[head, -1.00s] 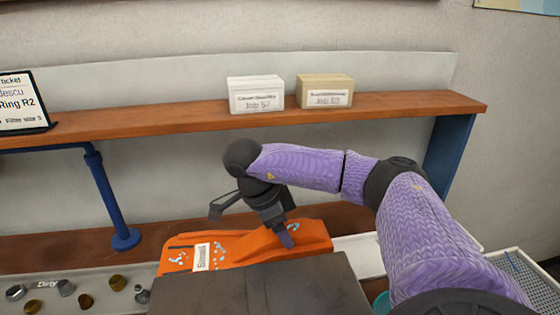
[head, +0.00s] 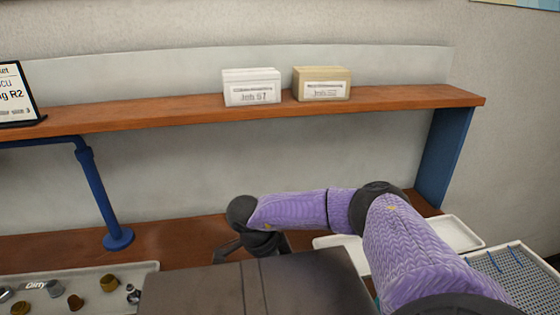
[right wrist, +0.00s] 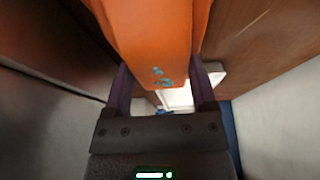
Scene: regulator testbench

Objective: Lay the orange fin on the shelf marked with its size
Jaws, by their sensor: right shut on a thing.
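The orange fin (right wrist: 155,35) has small blue marks near its end and shows in the right wrist view, between the fingers of my right gripper (right wrist: 161,85), which is shut on it. In the head view my right gripper is low behind a dark grey block-like surface (head: 255,285). Its fingertips and the fin are hidden there. My left gripper is in neither current view. No shelf with a readable size mark shows.
A wooden shelf (head: 180,113) on blue supports runs across the back, carrying a white box (head: 251,88), a tan box (head: 321,84) and a ticket stand (head: 17,95). A tray (head: 90,275) of small metal parts lies lower left. A white tray (head: 455,235) and mesh basket (head: 515,275) lie right.

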